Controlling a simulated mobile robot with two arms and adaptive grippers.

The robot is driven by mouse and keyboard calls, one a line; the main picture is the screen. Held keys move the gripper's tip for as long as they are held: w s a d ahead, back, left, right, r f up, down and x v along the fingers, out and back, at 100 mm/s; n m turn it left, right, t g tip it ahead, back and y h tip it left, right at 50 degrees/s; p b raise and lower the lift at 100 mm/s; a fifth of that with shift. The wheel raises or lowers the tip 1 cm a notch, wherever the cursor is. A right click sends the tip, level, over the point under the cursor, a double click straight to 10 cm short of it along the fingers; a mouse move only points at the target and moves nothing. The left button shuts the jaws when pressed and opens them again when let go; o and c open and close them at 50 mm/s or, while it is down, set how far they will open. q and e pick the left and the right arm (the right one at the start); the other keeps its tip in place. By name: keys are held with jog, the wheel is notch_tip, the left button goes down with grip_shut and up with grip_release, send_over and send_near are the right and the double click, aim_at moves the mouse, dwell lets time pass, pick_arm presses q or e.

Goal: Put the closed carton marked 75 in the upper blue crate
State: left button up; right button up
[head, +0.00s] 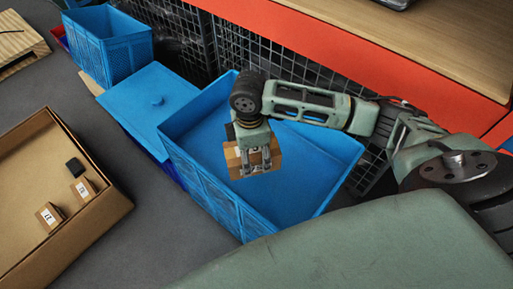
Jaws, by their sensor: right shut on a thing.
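My right gripper (256,166) is shut on a brown carton (236,165) with a white label at its top. I cannot read a number on it. My right arm reaches in from the right and holds the carton over the large open blue crate (330,172). The carton appears to be above the crate's floor, though the exact height is hard to tell. The crate's visible floor looks empty; part of it is hidden behind my arm and the carton. My left gripper is not in view.
A large cardboard box (70,200) at left holds two small cartons and a black block.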

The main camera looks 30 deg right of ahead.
jog(key=w+d+f+n+b, duration=0.1)
jog(key=w+f+n+b, duration=0.1)
jog(key=f+n, duration=0.1)
jog(key=w+d+f+n+b, duration=0.1)
jog(key=w+f+n+b, duration=0.2)
jog(key=f+n, duration=0.1)
jog(key=w+d+f+n+b, duration=0.1)
jog(key=w+f+n+b, duration=0.2)
jog(key=f+n, duration=0.1)
jog(key=shift+d+f+n, duration=0.1)
jog(key=shift+f+n, duration=0.15)
jog(key=shift+n, duration=0.05)
notch_tip(320, 180, down, 4)
jog(key=shift+r+b, duration=0.1)
jog(key=shift+b, duration=0.45)
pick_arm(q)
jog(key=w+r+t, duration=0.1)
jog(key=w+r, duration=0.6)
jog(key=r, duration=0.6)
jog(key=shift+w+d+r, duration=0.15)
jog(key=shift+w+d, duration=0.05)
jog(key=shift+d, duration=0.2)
pick_arm(e)
jog(key=shift+f, duration=0.4)
jog(key=shift+f, duration=0.15)
jog(key=o, duration=1.4)
